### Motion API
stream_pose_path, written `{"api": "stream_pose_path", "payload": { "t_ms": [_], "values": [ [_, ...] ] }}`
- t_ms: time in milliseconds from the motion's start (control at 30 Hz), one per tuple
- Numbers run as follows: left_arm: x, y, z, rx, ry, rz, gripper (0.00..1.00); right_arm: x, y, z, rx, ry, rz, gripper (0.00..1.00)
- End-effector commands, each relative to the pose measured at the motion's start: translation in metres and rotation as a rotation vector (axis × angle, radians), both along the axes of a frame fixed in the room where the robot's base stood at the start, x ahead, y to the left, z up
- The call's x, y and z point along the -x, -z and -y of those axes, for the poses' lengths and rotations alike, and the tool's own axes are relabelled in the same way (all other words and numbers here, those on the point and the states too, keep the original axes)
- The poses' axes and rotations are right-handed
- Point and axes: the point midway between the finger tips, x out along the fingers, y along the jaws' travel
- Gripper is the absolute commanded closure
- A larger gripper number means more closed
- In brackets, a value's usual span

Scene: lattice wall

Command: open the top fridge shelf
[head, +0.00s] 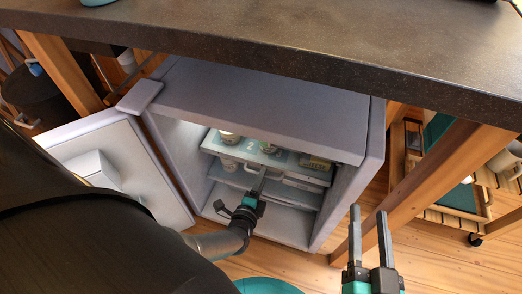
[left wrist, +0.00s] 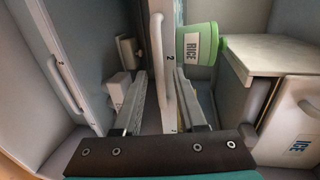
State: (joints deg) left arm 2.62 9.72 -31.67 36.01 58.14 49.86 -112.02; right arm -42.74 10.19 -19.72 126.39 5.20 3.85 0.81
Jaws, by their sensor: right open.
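The fridge (head: 262,100) stands under the counter with its door (head: 120,160) swung open to the left. Its top shelf (head: 228,151), marked 2, carries several containers and has a pale front handle, which shows in the left wrist view (left wrist: 158,60). My left gripper (head: 262,182) reaches into the fridge at the shelf front. In the left wrist view its fingers stand apart, one on each side of the handle, with gaps visible; contact is not clear. My right gripper (head: 369,235) is open and empty, outside the fridge at the right.
A dark counter (head: 400,40) overhangs the fridge. A wooden leg (head: 430,190) stands right of it. Lower shelves sit below; another handle (left wrist: 66,80) shows in the left wrist view.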

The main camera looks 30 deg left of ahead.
Motion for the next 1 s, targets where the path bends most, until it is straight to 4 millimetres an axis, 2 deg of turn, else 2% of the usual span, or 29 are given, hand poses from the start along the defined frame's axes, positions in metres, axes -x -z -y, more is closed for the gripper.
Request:
{"api": "stream_pose_path", "payload": {
  "t_ms": [67,333,1000],
  "values": [
    [-0.0001,-0.0001,0.0000,0.000,0.000,0.000,0.70,0.0000,0.0002,0.0000,0.000,0.000,-0.001,0.50],
    [0.0000,0.0000,-0.0002,0.000,0.000,0.000,1.00,0.0000,0.0004,0.0000,0.001,0.000,-0.002,0.50],
    [-0.0001,-0.0001,-0.0009,0.000,-0.001,0.001,1.00,-0.0001,0.0005,0.0001,0.001,-0.001,-0.003,0.50]
  ]
}}
